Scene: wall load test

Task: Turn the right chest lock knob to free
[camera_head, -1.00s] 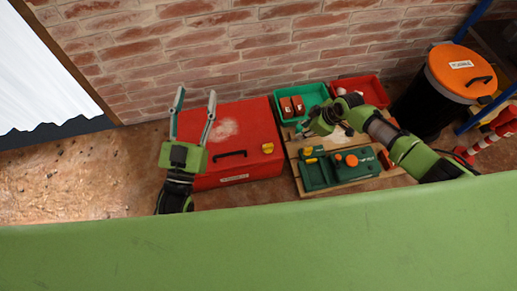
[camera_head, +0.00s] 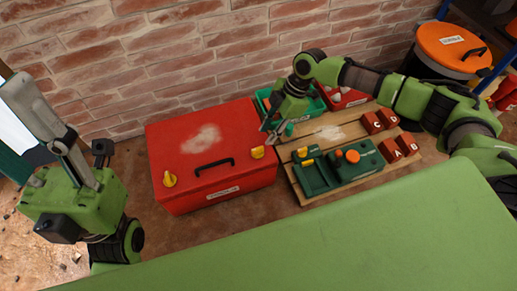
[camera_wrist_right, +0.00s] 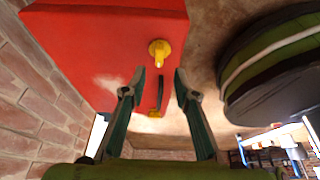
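The red chest (camera_head: 235,180) stands on the floor by the brick wall, with a black handle (camera_head: 214,166) between two yellow knobs. The right lock knob (camera_head: 257,152) is at its right end and the left knob (camera_head: 169,179) at its left front. My right gripper (camera_head: 270,129) is just above and right of the right knob. In the right wrist view the gripper (camera_wrist_right: 158,74) is open and empty, and the right knob (camera_wrist_right: 159,50) lies ahead of its fingertips, apart from them. My left gripper (camera_head: 25,95) is raised at the left, its fingers overlapping.
A wooden pallet (camera_head: 310,188) right of the chest carries a green case (camera_head: 318,176) and red lettered blocks (camera_head: 372,122). Green and red bins stand behind it. A black barrel with an orange lid (camera_head: 440,50) is at the far right. A green surface fills the foreground.

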